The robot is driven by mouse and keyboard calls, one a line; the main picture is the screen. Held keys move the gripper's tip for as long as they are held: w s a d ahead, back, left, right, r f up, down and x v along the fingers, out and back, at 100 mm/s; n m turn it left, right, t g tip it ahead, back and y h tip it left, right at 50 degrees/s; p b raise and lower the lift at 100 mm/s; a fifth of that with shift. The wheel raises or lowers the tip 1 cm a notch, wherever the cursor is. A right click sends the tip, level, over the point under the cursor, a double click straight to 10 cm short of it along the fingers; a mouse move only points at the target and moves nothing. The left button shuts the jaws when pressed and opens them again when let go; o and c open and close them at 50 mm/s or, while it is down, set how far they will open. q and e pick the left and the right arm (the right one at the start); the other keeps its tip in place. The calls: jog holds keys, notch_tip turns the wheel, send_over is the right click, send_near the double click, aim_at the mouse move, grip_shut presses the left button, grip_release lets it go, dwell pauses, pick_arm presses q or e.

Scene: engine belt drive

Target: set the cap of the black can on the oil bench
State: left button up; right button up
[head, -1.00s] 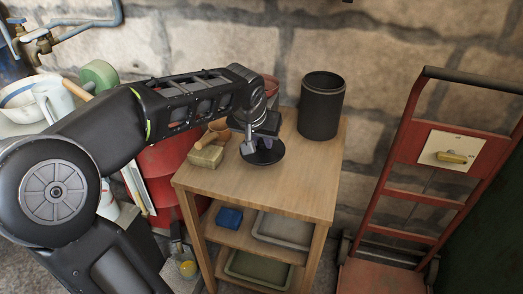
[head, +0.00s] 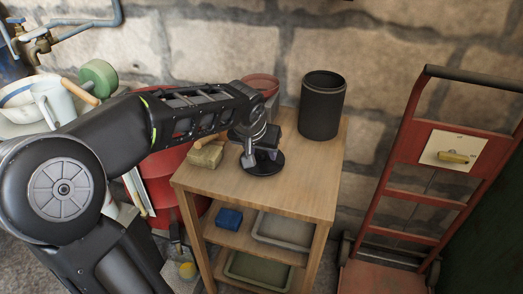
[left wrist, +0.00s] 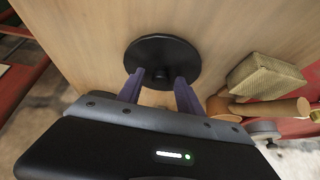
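The black can (head: 321,108) stands upright and open-topped at the back right of the wooden oil bench (head: 295,190). Its black round cap (head: 262,168) lies flat on the bench top, knob up, to the left of the can. My left gripper (head: 262,155) is just above the cap. In the left wrist view the cap (left wrist: 172,52) shows with its small knob, and the left gripper's fingers (left wrist: 158,82) are spread apart at either side of the knob, with gaps between. My right gripper is in no view.
A tan block (head: 206,154) and a wooden-handled tool (left wrist: 270,110) lie at the bench's left. The lower shelves hold a blue item (head: 229,218) and trays (head: 283,230). A red hand truck (head: 400,190) stands to the right. The bench's front right is clear.

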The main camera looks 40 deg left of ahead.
pick_arm(q)
jog(key=shift+r, duration=0.35)
jog(key=p+v, duration=0.2)
jog(key=v, duration=0.9)
jog(key=shift+s+r, duration=0.2)
jog(key=shift+s, duration=0.1)
jog(key=shift+d+f, duration=0.15)
